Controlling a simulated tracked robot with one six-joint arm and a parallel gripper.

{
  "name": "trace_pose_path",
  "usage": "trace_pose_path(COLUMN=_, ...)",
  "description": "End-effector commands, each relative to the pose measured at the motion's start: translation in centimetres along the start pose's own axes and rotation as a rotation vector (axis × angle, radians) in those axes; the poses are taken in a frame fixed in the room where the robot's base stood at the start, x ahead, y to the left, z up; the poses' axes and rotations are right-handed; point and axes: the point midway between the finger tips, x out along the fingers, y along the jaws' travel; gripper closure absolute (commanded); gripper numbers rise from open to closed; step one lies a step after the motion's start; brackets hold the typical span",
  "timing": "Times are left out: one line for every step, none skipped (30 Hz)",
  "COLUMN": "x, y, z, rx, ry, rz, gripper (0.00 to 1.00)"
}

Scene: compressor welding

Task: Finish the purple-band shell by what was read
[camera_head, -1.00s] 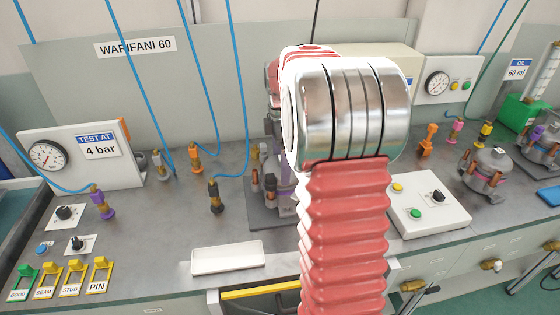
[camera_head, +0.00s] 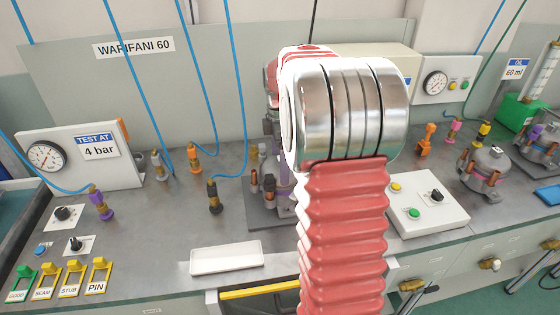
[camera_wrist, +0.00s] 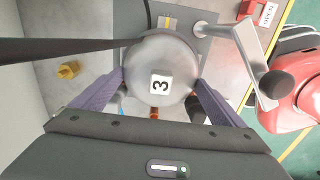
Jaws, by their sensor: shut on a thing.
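In the wrist view my gripper (camera_wrist: 158,88) is shut on a grey round-topped shell (camera_wrist: 145,50) with a white label reading 3. Its band is hidden from above. In the head view my red arm hides most of this spot; part of a shell with copper stubs (camera_head: 269,184) shows left of the arm on a dark plate (camera_head: 262,217). The left panel's sign (camera_head: 96,145) reads TEST AT 4 bar, beside a gauge (camera_head: 45,156).
Yellow and green tags (camera_head: 72,278) marked GOOD, SEAM, STUB and PIN stand front left. A white tray (camera_head: 227,258) is front middle; a button box (camera_head: 428,205) is right. Coloured hose fittings (camera_head: 194,157) stand behind. A lever with black knob (camera_wrist: 278,85) is close right of the shell.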

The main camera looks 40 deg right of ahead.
Motion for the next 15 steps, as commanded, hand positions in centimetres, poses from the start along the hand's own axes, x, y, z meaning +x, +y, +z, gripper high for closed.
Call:
trace_pose_path(x=0.15, y=-0.17, z=0.03, rx=0.000, ry=0.000, rz=-0.007, gripper=0.44)
trace_pose_path(x=0.09, y=-0.16, z=0.03, rx=0.000, ry=0.000, rz=-0.007, gripper=0.44)
trace_pose_path(x=0.01, y=-0.15, z=0.02, rx=0.000, ry=0.000, rz=-0.007, gripper=0.45)
trace_pose_path(x=-0.06, y=-0.14, z=0.03, rx=0.000, ry=0.000, rz=-0.006, gripper=0.45)
trace_pose_path(x=-0.13, y=-0.13, z=0.02, rx=0.000, ry=0.000, rz=-0.006, gripper=0.45)
trace_pose_path(x=-0.23, y=-0.13, z=0.02, rx=0.000, ry=0.000, rz=-0.006, gripper=0.51)
trace_pose_path(x=-0.30, y=-0.12, z=0.02, rx=0.000, ry=0.000, rz=-0.005, gripper=0.51)
trace_pose_path(x=-0.37, y=-0.12, z=0.02, rx=0.000, ry=0.000, rz=-0.005, gripper=0.58)
trace_pose_path(x=-0.45, y=-0.11, z=0.01, rx=0.000, ry=0.000, rz=-0.005, gripper=0.66)
trace_pose_path(x=-0.50, y=-0.12, z=0.01, rx=0.000, ry=0.000, rz=-0.005, gripper=0.74)
trace_pose_path(x=-0.53, y=-0.12, z=0.01, rx=0.000, ry=0.000, rz=-0.006, gripper=0.83)
trace_pose_path(x=-0.55, y=-0.13, z=0.01, rx=0.000, ry=0.000, rz=-0.007, gripper=0.86)
trace_pose_path(x=-0.55, y=-0.15, z=0.00, rx=0.000, ry=0.000, rz=-0.008, gripper=0.88)
trace_pose_path(x=-0.55, y=-0.17, z=0.00, rx=0.000, ry=0.000, rz=-0.009, gripper=0.90)
trace_pose_path(x=-0.55, y=-0.18, z=0.00, rx=0.000, ry=0.000, rz=-0.010, gripper=0.93)
